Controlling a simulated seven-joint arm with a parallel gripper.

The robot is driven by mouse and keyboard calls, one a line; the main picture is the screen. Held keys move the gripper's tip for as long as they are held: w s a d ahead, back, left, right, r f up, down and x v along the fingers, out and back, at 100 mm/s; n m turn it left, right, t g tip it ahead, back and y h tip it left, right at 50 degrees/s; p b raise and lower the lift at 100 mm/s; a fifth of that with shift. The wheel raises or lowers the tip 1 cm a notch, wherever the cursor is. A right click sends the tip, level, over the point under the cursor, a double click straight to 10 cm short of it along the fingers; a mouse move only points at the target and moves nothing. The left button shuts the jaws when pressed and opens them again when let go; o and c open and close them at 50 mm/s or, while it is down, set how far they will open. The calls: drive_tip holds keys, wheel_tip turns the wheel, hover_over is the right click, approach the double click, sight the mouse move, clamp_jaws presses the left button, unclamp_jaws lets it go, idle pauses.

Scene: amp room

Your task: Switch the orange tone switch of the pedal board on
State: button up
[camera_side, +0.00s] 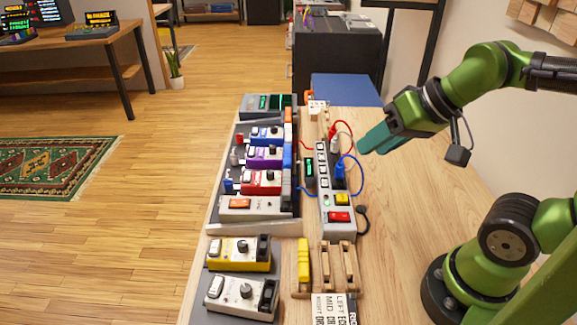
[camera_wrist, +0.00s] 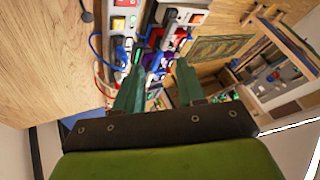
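The pedal board (camera_side: 254,228) lies on the wooden table, left of my gripper in the side view. An orange switch (camera_side: 240,203), likely the tone switch, sits on the grey-white pedal at the board's near end. It also shows near the top of the wrist view (camera_wrist: 196,18). I cannot tell from its face whether it is on or off. My gripper (camera_side: 366,145) is held above the table, right of the board and apart from it. In the wrist view its two teal fingers (camera_wrist: 158,78) are spread with nothing between them.
A grey power strip (camera_side: 338,228) with red and yellow switches and red and blue cables stands between the board and my gripper. A yellow pedal (camera_side: 240,253) and a white pedal (camera_side: 240,294) lie nearer the camera. The table's right part (camera_side: 400,200) is clear.

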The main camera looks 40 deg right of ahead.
drive_tip(key=shift+a+f, duration=0.15)
drive_tip(key=shift+f, duration=0.15)
drive_tip(key=shift+c, duration=1.1)
drive_tip(key=shift+w+a+f+g, duration=0.2)
drive_tip(key=shift+w+a+g, duration=0.1)
drive_tip(key=shift+w, duration=0.15)
drive_tip(key=shift+w+a+f+g, duration=0.2)
drive_tip(key=shift+w+g, duration=0.1)
drive_tip(key=shift+w, duration=0.1)
clamp_jaws()
drive_tip(key=w+a+n+g, duration=0.1)
drive_tip(key=w+a+n, duration=0.2)
drive_tip(key=w, duration=0.3)
drive_tip(key=w+a+f+n+g, duration=0.1)
drive_tip(key=w+a+n, duration=0.3)
drive_tip(key=w+n, duration=0.1)
drive_tip(key=w+a+n+g, duration=0.2)
drive_tip(key=w+a+n, duration=0.1)
drive_tip(key=w+n, duration=0.2)
drive_tip(key=w, duration=0.2)
drive_tip(key=shift+w+a+f, duration=0.2)
drive_tip(key=shift+w+f, duration=0.1)
drive_tip(key=shift+f, duration=0.1)
